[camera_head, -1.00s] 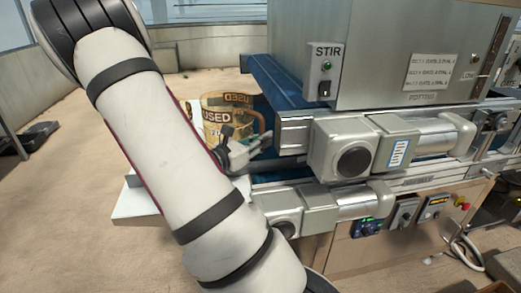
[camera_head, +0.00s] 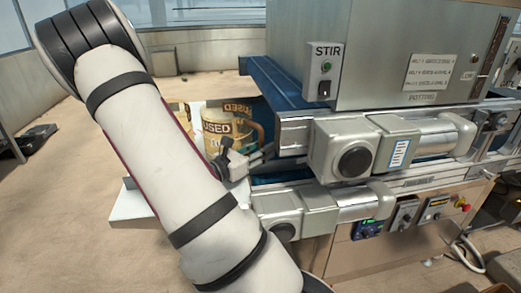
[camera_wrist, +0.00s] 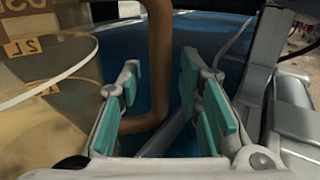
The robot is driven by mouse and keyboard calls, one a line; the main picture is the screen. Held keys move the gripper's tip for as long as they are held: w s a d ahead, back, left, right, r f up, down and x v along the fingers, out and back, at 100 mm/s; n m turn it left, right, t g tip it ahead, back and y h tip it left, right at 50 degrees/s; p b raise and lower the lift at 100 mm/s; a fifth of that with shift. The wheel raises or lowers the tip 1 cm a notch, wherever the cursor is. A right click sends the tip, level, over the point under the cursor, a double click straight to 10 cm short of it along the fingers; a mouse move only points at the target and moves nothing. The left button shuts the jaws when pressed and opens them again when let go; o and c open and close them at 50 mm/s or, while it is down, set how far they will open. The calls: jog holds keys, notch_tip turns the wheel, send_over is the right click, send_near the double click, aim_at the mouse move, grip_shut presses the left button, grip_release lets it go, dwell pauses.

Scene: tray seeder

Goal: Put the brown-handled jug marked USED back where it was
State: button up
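The amber jug marked USED (camera_head: 215,141) is beside the blue machine bed, partly behind my arm. Its base is hidden, so I cannot tell what it rests on. Its brown handle (camera_head: 259,127) faces right. My gripper (camera_head: 262,153) is low at the handle side. In the wrist view, the jug wall (camera_wrist: 50,95) fills the left and the handle (camera_wrist: 159,60) runs upright in the gap between the teal-padded fingers (camera_wrist: 165,100). The fingers are apart, with space visible on both sides of the handle.
A white shelf edge (camera_head: 132,205) shows left of my arm. The machine with the STIR switch box (camera_head: 324,70) and grey motor housings (camera_head: 345,145) stands close on the right. The blue bed (camera_head: 262,78) lies behind the gripper. Open floor (camera_head: 60,200) is at left.

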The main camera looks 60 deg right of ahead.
jog(key=p+v, duration=0.1)
jog(key=v, duration=0.9)
jog(key=shift+w+a+r, duration=0.1)
jog(key=shift+a+r, duration=0.05)
jog(key=shift+a, duration=0.8)
jog(key=s+a+r+m+t+y, duration=0.2)
jog(key=s+a+m+y, duration=0.3)
jog(key=a, duration=0.4)
jog(key=s+a+r+m+t+y, duration=0.2)
jog(key=s+a+r+m+y, duration=0.2)
jog(key=a, duration=0.6)
jog(key=s+a+r+m+t+y, duration=0.2)
jog(key=s+a+r+m+y, duration=0.1)
jog(key=s+a+m+y, duration=0.3)
jog(key=s+a+y, duration=0.2)
jog(key=a, duration=0.1)
jog(key=shift+a+r, duration=0.2)
jog(key=shift+r, duration=0.15)
